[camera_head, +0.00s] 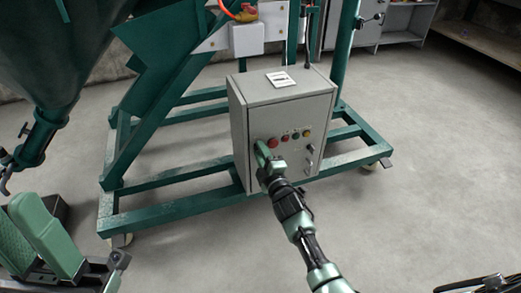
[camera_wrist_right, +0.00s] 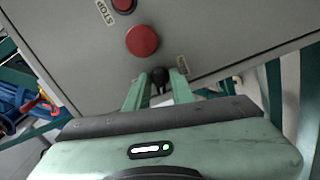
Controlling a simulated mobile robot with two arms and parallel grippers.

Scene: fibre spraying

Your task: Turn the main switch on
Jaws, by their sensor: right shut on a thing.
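The grey control box (camera_head: 285,112) stands on the dark green frame, with coloured buttons and switches on its front. My right gripper (camera_head: 263,153) is at the lower left of that front, below the red button (camera_head: 273,142). In the right wrist view, its two green fingers (camera_wrist_right: 157,84) are shut on a small black knob (camera_wrist_right: 160,76), the main switch, just below the large red button (camera_wrist_right: 141,41). The fingers partly hide the knob, and its turn angle is unclear.
The green frame (camera_head: 190,198) on castors surrounds the box. A dark green hopper (camera_head: 60,50) hangs at the upper left. Light green and dark parts (camera_head: 48,235) fill the lower left. Grey cabinets (camera_head: 405,22) stand at the back.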

